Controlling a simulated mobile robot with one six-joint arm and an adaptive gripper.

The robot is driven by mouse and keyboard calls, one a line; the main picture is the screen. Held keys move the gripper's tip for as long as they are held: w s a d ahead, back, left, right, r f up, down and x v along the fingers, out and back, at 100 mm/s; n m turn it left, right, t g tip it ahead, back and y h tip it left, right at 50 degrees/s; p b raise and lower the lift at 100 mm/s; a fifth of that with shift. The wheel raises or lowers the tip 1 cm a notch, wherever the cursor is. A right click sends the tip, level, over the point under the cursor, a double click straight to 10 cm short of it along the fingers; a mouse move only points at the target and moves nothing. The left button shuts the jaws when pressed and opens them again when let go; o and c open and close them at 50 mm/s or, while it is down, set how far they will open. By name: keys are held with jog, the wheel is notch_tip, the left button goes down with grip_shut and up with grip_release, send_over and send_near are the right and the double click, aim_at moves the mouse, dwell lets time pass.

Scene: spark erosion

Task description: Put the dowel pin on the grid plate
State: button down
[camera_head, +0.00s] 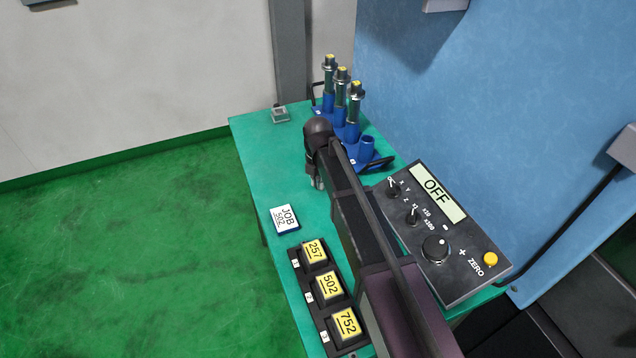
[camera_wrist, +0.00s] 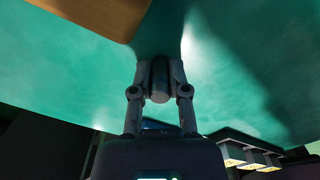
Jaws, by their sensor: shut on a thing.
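My gripper (camera_head: 318,184) is above the teal table, left of the blue rack, pointing down in the head view. In the wrist view my gripper (camera_wrist: 159,72) is shut on a short, smooth grey cylinder, which I take for the dowel pin (camera_wrist: 159,82). The pin lies between the two fingers, its rounded end towards the camera. In the head view the pin is hidden or too small to make out. I cannot pick out a grid plate for certain in either view.
Table left of my gripper is clear.

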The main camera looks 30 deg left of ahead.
jog(key=shift+r, duration=0.1)
notch_tip(320, 180, up, 3)
jog(key=p, duration=0.3)
jog(key=s+d, duration=0.3)
jog(key=s, duration=0.1)
jog(key=s+d+r+p, duration=0.1)
jog(key=s+d, duration=0.3)
jog(key=s+d+p, duration=0.1)
jog(key=s+d, duration=0.2)
jog(key=s, duration=0.1)
jog(key=shift+d+r, duration=0.4)
dwell(0.3)
notch_tip(320, 180, up, 7)
jog(key=s+p, duration=0.1)
jog(key=p, duration=0.6)
dwell(0.7)
jog(key=shift+s, duration=0.15)
